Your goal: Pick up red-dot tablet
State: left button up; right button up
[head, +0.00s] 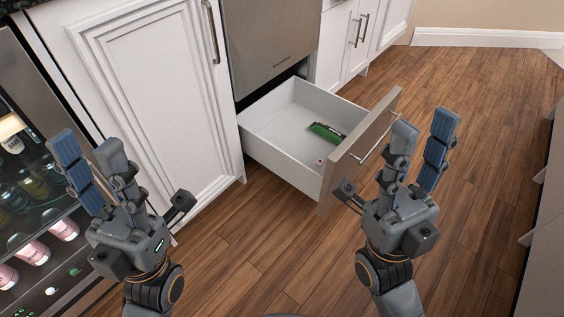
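The pulled-out white drawer (268,143) in the head view holds a small pale item with a reddish spot, which looks like the red-dot tablet (320,162). It lies on the drawer floor near the front panel, and its details are too small to make out. My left gripper (125,172) is open and empty, in front of the white cabinet door and left of the drawer. My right gripper (386,158) is open and empty, just right of the drawer front in the picture. Neither gripper appears to touch the tablet.
A green packet (327,132) lies in the drawer, beyond the tablet. The drawer front (350,155) has a metal bar handle. A glass-door bottle cooler (30,190) stands at left. A dark counter side (545,220) borders the right. The wooden floor (480,110) between is clear.

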aim_at(320, 163)
jog(key=u, duration=2.55)
jog(key=k+l+u, duration=0.2)
jog(key=k+l, duration=0.2)
jog(key=l, duration=0.3)
jog(key=k+l+u, duration=0.2)
jog(key=k+l, duration=0.2)
jog(key=l, duration=0.25)
jog(key=k+l+u, duration=0.2)
jog(key=k+l, duration=1.1)
jog(key=l, duration=0.25)
